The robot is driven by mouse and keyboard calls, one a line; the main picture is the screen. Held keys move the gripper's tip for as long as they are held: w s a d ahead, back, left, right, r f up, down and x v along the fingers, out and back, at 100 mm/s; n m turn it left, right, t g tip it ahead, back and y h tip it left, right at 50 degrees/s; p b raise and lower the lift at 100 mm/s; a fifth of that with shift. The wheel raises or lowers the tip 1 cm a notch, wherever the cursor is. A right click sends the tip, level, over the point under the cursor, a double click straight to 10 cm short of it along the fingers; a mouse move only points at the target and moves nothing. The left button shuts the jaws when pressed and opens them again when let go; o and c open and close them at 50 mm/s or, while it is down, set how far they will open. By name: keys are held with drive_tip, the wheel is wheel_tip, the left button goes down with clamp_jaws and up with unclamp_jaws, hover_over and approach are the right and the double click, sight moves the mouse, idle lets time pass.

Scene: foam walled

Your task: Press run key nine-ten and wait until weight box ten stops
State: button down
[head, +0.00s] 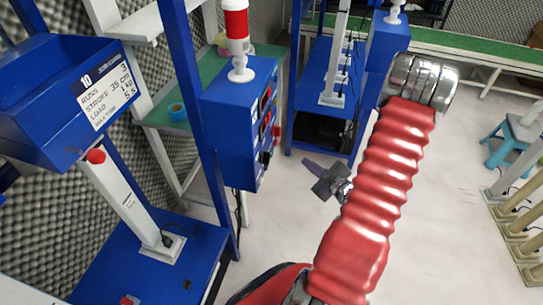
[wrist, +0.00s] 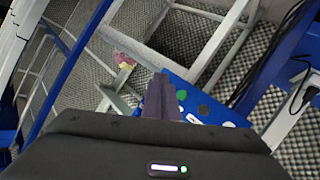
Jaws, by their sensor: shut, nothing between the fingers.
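Weight box ten (head: 50,105) is a blue box at the upper left of the head view. Its label (head: 104,87) shows 10, runs 3, stroke 35 cm and a load line. A white column with a red cap (head: 96,156) stands below it. My gripper (head: 308,164) is shut and empty over the floor in mid-view, right of a blue control box (head: 232,125). In the wrist view its closed purple fingers (wrist: 162,98) lie in front of a blue panel with a green round key (wrist: 203,110). I cannot tell which key is nine-ten, or whether the fingers touch the panel.
A red and white lamp (head: 236,40) tops the control box. A blue upright (head: 190,90) stands left of it. A blue bench (head: 322,85) is behind. A teal stool (head: 510,140) and more columns (head: 515,215) are at right. Pale floor between is open.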

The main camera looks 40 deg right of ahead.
drive_tip(key=shift+w, duration=0.1)
drive_tip(key=w+a, duration=0.5)
drive_tip(key=w, duration=0.2)
drive_tip(key=shift+a, duration=0.2)
idle(0.4)
idle(2.0)
drive_tip(key=shift+w+a, duration=0.25)
drive_tip(key=shift+w, duration=0.05)
